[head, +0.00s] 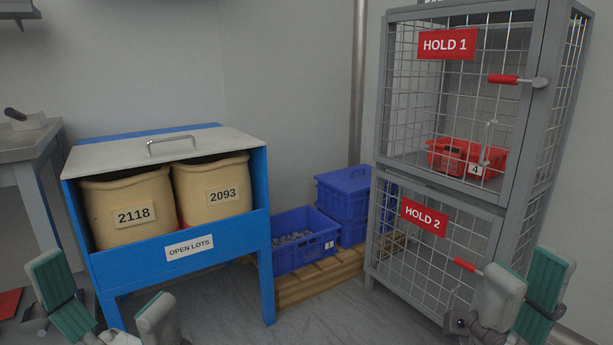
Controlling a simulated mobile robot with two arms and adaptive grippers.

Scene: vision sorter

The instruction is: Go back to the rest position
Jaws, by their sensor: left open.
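My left gripper (107,290) is at the bottom left, low in front of the blue stand. Its two fingers are wide apart with nothing between them. My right gripper (530,285) is at the bottom right, in front of the lower cage. Its fingertips appear apart and I see nothing held. Its fingers overlap the lower right of the HOLD 2 door in the picture; I cannot tell the distance. The lower parts of both grippers are cut off by the frame edge.
A blue stand (180,250) holds two tan bins, 2118 (120,198) and 2093 (212,177). Blue crates (285,258) sit on a wooden pallet (315,283). A red crate (448,160) is inside the HOLD 1 cage (382,110). Grey floor (330,318) is clear in the middle.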

